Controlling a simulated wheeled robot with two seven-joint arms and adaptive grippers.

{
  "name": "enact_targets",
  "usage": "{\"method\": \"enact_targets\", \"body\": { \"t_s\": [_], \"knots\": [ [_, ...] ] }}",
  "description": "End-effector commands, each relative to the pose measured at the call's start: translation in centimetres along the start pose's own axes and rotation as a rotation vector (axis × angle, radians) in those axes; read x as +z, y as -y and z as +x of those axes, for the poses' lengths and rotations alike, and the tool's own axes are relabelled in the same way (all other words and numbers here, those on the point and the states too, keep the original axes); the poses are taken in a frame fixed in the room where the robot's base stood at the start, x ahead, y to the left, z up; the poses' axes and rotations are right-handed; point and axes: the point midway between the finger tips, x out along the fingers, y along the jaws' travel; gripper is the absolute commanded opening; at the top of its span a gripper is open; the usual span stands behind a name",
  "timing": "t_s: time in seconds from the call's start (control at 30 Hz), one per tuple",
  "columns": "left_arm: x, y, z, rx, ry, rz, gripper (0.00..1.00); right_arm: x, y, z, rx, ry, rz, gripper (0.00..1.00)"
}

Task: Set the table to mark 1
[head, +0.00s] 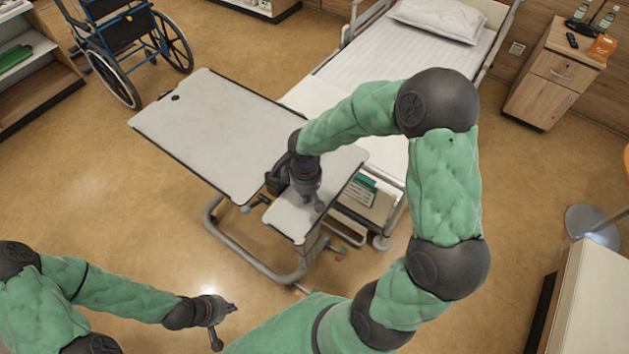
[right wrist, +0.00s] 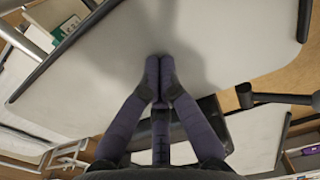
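The overbed table has a large pale grey top (head: 215,130) and a smaller pale side panel (head: 293,220), on a grey tubular frame (head: 250,262). A dark lever or knob (head: 256,202) sticks out near the gap between them; a dark handle on a rod also shows in the right wrist view (right wrist: 246,95). My right gripper (head: 313,203) is over the small panel, fingers together, with nothing visible between them; in the right wrist view its tips (right wrist: 160,62) are against or just above a pale surface. My left gripper (head: 226,322) is open and empty, away from the table. I cannot make out any mark.
A bed (head: 400,60) stands behind the table, close on its right. A wheelchair (head: 130,45) is at the back left. A bedside cabinet (head: 550,75) with bottles is at the far right. The floor left of the table is clear.

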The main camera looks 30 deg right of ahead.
Motion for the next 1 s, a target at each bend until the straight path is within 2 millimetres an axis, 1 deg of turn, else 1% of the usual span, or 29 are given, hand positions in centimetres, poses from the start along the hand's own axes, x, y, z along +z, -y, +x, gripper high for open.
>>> {"method": "enact_targets", "body": {
  "t_s": [0.03,1.0],
  "knots": [
    [0.0,0.1,0.3,0.000,0.000,0.000,0.00,0.1,0.1,0.5,-0.001,0.002,-0.001,0.00],
    [-0.1,1.3,3.6,0.000,0.000,0.000,0.00,0.2,0.2,4.8,-0.004,0.006,-0.002,0.00]
  ]
}}
